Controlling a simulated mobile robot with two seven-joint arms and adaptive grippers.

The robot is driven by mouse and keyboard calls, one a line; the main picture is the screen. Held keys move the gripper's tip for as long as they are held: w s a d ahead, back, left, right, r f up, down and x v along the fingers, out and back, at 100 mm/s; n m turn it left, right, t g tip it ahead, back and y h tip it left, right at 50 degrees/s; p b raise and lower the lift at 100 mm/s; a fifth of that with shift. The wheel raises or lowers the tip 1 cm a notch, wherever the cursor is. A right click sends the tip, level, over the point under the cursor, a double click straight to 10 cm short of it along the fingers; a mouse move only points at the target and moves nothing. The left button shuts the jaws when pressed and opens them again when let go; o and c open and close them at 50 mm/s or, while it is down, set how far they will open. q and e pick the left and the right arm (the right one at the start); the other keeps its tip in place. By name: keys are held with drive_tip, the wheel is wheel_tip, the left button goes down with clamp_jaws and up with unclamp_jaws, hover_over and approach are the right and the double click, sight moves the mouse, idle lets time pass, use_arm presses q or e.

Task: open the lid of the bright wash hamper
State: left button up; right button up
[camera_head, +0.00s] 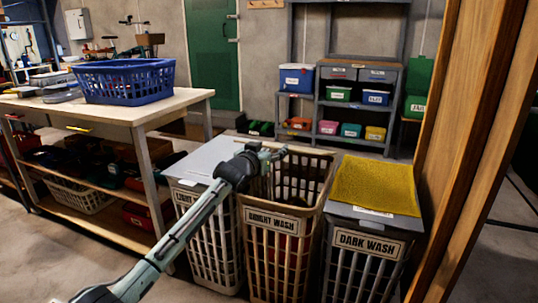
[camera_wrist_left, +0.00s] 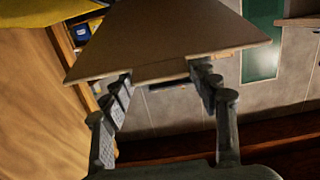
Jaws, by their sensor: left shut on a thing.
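The bright wash hamper (camera_head: 287,245) is a tan slatted basket in the middle of three, with its name on a front label. Its top is uncovered in front and I see into its dark inside. Its lid (camera_head: 300,149) is raised and shows nearly edge-on as a thin tan strip at the back of the opening. My left gripper (camera_head: 267,153) is at the left part of that strip. In the left wrist view the lid is a broad tan panel (camera_wrist_left: 175,40), with its edge between the fingers of my left gripper (camera_wrist_left: 162,82). My right gripper is not in view.
A grey-lidded hamper (camera_head: 205,160) stands close on the left. The dark wash hamper (camera_head: 362,265), with a yellow cloth (camera_head: 376,185) on top, stands close on the right. A wooden post (camera_head: 470,150) is further right. A workbench (camera_head: 130,112) with a blue basket (camera_head: 125,82) is left.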

use_arm(q)
drive_tip(key=w+d+r+p, duration=0.2)
drive_tip(key=w+r, duration=0.3)
drive_tip(key=r, duration=0.5)
drive_tip(key=shift+w+r+p, duration=0.25)
drive_tip(key=shift+r+p, duration=0.05)
drive_tip(key=shift+p, duration=0.35)
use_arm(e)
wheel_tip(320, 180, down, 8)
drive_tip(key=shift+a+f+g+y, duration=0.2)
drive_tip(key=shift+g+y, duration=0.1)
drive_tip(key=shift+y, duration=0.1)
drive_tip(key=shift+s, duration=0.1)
use_arm(q)
drive_tip(key=shift+a, duration=0.1)
